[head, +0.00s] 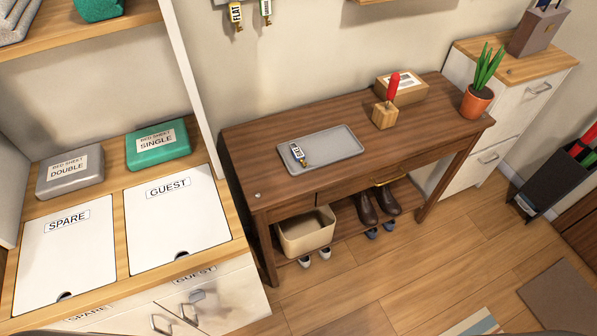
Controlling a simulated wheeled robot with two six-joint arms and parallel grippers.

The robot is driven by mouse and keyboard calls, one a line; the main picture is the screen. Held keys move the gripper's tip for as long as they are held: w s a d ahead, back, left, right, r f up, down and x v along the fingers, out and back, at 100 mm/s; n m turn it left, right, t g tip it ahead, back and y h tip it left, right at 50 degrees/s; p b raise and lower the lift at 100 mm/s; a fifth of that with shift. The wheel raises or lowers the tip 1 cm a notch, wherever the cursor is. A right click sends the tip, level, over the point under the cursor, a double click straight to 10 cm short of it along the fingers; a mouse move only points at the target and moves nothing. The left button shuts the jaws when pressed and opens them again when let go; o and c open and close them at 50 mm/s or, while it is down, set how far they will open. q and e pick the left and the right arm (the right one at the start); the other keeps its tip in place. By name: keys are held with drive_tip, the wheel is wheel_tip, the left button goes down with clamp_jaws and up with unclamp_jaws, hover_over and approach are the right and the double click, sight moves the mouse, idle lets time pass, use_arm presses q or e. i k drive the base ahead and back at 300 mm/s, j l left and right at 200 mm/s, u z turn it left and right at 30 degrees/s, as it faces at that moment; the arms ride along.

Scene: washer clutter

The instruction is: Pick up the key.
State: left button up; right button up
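A key with a white and dark tag (299,154) lies on the left part of a grey tray (338,148). The tray rests on a dark brown wooden table (255,158). The lettering on this tag is too small to read surely. Two more tagged keys hang on the wall above: one marked FLAT (236,13) and one with a green-edged tag (266,8). Neither of my grippers is in view.
On the table stand a wooden block with a red-handled item (384,116), a box (407,92) and a potted plant (476,101). Below are a beige bin (306,233) and shoes (366,208). Left is a shelf unit with lids marked SPARE (65,255) and GUEST (177,220). Floor (450,250) in front is mostly clear.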

sight(297, 152)
drive_tip(key=i+l+u, duration=0.1)
drive_tip(key=l, duration=0.25)
drive_tip(key=i+l+u, duration=0.15)
drive_tip(key=l, duration=0.2)
drive_tip(key=i+l+u, duration=0.1)
drive_tip(key=l, duration=0.3)
drive_tip(key=i+l+u, duration=0.1)
drive_tip(key=l, duration=0.25)
